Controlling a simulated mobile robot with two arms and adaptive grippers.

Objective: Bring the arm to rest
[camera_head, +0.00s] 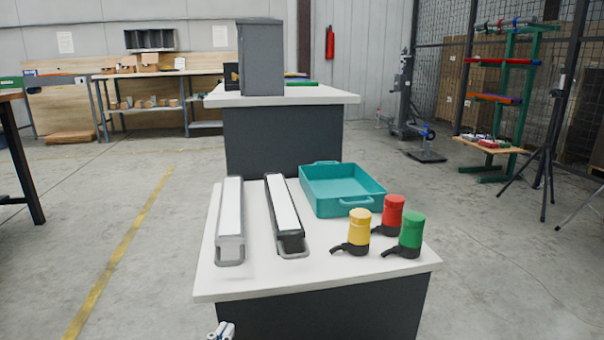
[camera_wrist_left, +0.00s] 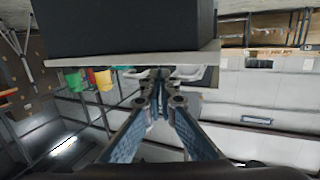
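My left gripper (camera_head: 222,330) shows only in small part at the bottom edge of the head view, low in front of the white-topped table (camera_head: 320,278). In the left wrist view its two fingers (camera_wrist_left: 161,84) run together towards their tips, with nothing seen between them. It looks shut and empty, below the table top's edge and apart from the things on it. The rest of the left arm is out of the head view. My right arm and right gripper are not in view.
A second table (camera_head: 283,130) with a grey box stands behind. The floor at left is clear.

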